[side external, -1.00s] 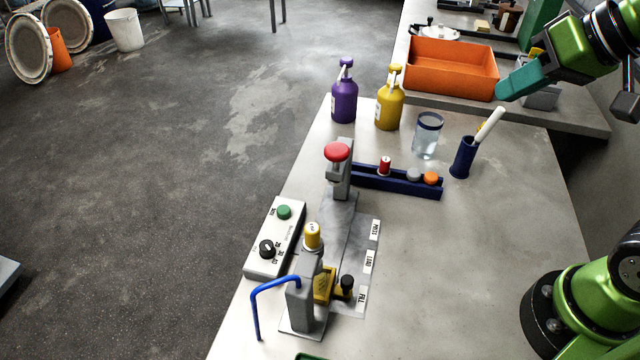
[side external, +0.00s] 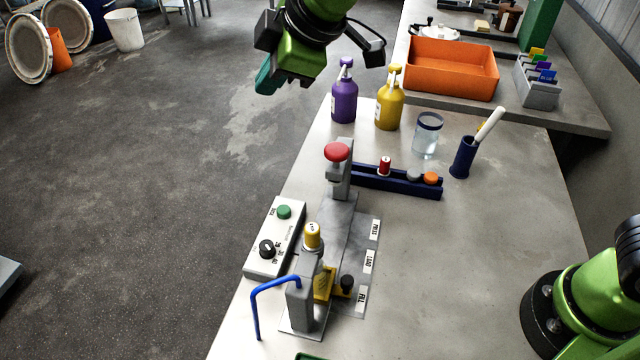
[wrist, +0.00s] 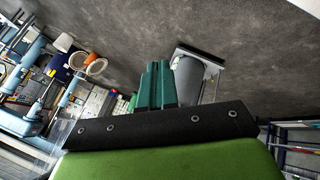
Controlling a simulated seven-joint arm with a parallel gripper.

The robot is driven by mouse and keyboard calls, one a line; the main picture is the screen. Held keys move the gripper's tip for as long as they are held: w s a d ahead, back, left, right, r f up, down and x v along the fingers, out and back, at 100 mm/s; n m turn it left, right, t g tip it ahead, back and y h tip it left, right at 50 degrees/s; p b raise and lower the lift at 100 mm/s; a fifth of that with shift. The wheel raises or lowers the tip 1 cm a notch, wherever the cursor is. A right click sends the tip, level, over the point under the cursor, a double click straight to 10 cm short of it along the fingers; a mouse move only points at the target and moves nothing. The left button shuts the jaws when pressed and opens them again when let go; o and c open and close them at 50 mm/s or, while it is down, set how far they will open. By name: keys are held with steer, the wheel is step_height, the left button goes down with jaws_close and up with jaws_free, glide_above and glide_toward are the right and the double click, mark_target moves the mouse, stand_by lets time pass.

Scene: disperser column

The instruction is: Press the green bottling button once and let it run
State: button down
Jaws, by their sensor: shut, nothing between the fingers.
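The green button (side external: 284,212) sits at the top end of a white control box (side external: 262,262) near the table's left edge. A black dial (side external: 267,249) is on the same box, below the button in the picture. My gripper (side external: 266,80) is in the air at the top of the side view, above and beyond the button and left of the purple bottle, well apart from both. Its teal fingers are shut and empty. They also show close together in the wrist view (wrist: 157,84), which looks out over floor and shelving; the button is not in that view.
A press with a red knob (side external: 337,152) and a filler with a yellow cap (side external: 312,236) and blue tube (side external: 256,310) stand beside the box. Purple (side external: 344,102) and yellow (side external: 390,108) pump bottles stand behind.

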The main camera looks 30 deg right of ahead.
glide_above(285, 211)
step_height(285, 211, down, 15)
steer(key=shift+r, duration=0.2)
steer(key=shift+f, duration=4.35)
steer(key=shift+f, duration=0.15)
steer(key=shift+f, duration=0.3)
steer(key=shift+f, duration=0.5)
steer(key=shift+r, duration=0.95)
